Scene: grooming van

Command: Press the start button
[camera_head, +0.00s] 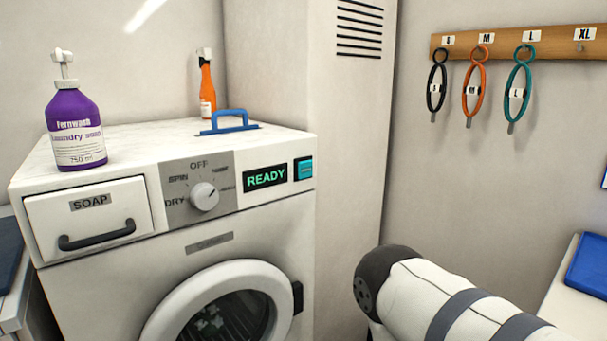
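The washing machine (110,272) stands at the left, with a round glass door (222,318) that looks shut. On its front panel, the display (265,178) reads READY in green. A teal square button (304,169) sits right of the display, and I take it to be the start button. The white dial (204,196) is left of the display, on a panel marked SPIN, OFF and DRY. One of my arms enters from the lower right, below and right of the button and apart from the machine. Neither gripper is in view.
A soap drawer (90,215) is shut. A tall cabinet (340,120) is behind. Several loops, including an orange one (474,88), hang on a wooden rack (570,38).

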